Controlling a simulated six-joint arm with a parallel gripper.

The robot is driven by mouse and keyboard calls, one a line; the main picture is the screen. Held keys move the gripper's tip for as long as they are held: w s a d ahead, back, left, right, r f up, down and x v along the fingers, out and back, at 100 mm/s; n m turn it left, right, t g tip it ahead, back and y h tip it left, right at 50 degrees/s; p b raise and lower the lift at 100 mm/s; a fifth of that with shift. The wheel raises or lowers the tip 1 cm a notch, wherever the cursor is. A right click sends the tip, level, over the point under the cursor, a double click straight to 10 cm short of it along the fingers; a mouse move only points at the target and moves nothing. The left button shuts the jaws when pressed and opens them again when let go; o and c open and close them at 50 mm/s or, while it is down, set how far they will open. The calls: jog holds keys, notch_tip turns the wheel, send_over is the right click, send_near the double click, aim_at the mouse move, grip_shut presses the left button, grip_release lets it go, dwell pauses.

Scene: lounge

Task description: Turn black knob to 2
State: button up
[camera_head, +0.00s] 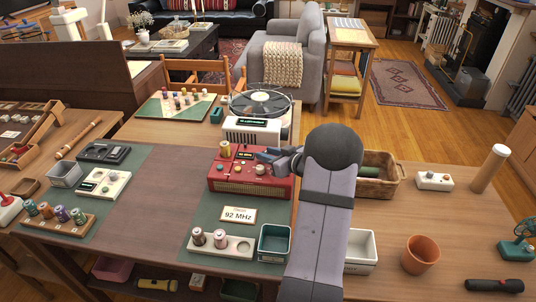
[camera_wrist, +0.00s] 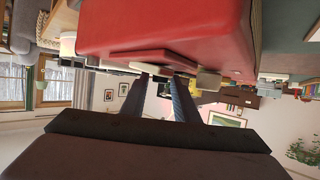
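A red radio-like box (camera_head: 250,182) stands on the table, with several pale knobs and a small gold cylinder (camera_head: 225,149) on its top. I cannot make out a black knob or any number marks on it; my gripper and arm cover its right side. My gripper (camera_head: 266,156) is low over the box's right rear top. In the wrist view the red box (camera_wrist: 165,28) fills the top, upside down. The two dark fingers of my gripper (camera_wrist: 166,74) stand apart, their tips close to the box. A pale block (camera_wrist: 208,80) is just right of them. Whether anything lies between the tips is hidden.
In front are a "92 MHz" card (camera_head: 239,215), a spool tray (camera_head: 222,243) and a teal bin (camera_head: 274,243). A wicker basket (camera_head: 376,189) is right of my arm.

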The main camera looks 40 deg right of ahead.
grip_shut()
